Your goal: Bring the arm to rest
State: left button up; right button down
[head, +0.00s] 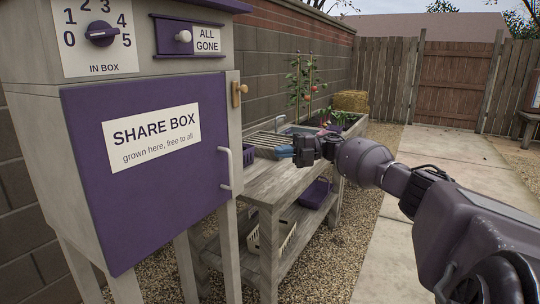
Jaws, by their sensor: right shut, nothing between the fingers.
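My right arm comes in from the right edge and reaches across toward the wooden workbench (278,186). My right gripper (283,151) is at the arm's far end, pointing left, in front of the slatted surface at the back of the bench. Its fingers look shut, with nothing seen between them. It appears above the bench top; whether it touches anything there is hard to tell. My left gripper is out of view.
A purple-doored share box (150,210) with a white handle (226,168) stands close at left. A purple bin (314,193) and a pale basket (272,237) sit on the bench's lower shelf. A planted raised bed (352,130) lies beyond. The paved path (400,240) is clear.

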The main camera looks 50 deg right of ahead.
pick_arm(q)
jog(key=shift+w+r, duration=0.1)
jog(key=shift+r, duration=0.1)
pick_arm(e)
jog(key=shift+s+d, duration=0.15)
jog(key=shift+d, duration=0.15)
